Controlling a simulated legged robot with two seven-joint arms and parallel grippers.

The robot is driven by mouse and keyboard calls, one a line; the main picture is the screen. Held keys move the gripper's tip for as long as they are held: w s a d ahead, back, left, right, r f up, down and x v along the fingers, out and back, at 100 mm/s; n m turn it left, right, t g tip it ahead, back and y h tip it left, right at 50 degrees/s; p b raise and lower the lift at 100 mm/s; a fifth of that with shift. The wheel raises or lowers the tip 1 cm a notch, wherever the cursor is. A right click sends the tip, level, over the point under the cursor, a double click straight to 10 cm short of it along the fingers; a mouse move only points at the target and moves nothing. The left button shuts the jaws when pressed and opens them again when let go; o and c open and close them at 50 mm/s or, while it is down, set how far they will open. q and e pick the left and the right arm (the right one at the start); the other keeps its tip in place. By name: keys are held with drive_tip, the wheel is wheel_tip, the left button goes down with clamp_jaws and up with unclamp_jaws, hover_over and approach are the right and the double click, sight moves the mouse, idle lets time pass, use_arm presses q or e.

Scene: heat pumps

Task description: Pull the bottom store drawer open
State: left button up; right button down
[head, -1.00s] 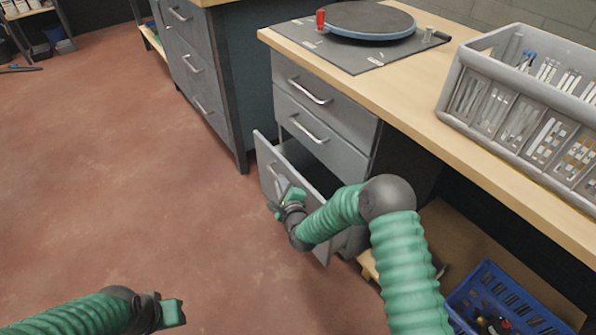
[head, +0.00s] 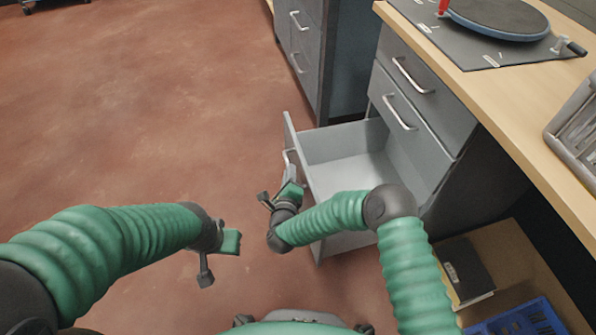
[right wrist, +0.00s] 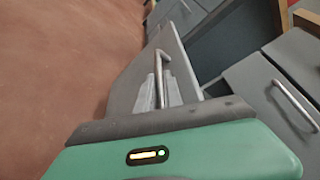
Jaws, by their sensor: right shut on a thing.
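The bottom store drawer (head: 350,170) is pulled well out of the grey cabinet, and its pale, empty inside shows in the head view. Its front panel (right wrist: 130,85) fills the middle of the right wrist view. My right gripper (head: 290,178) is at the drawer's front. In the right wrist view its two pale fingers (right wrist: 160,92) are shut on the metal bar handle (right wrist: 161,65), one on each side. My left gripper (head: 218,258) hangs over the floor to the left of the drawer, touching nothing. Its finger gap is not clear.
Two shut drawers (head: 420,100) sit above the open one, under a wooden worktop (head: 480,90) with a round turntable (head: 497,15). A second grey cabinet (head: 325,60) stands behind. A blue crate (head: 520,318) is low at right. The red floor (head: 150,110) at left is clear.

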drive_tip(key=shift+s+f, duration=0.1)
drive_tip(key=shift+f, duration=0.05)
drive_tip(key=c, duration=1.5)
unclamp_jaws()
drive_tip(key=p+v, duration=0.7)
drive_tip(key=v, duration=0.9)
drive_tip(key=shift+s, duration=0.35)
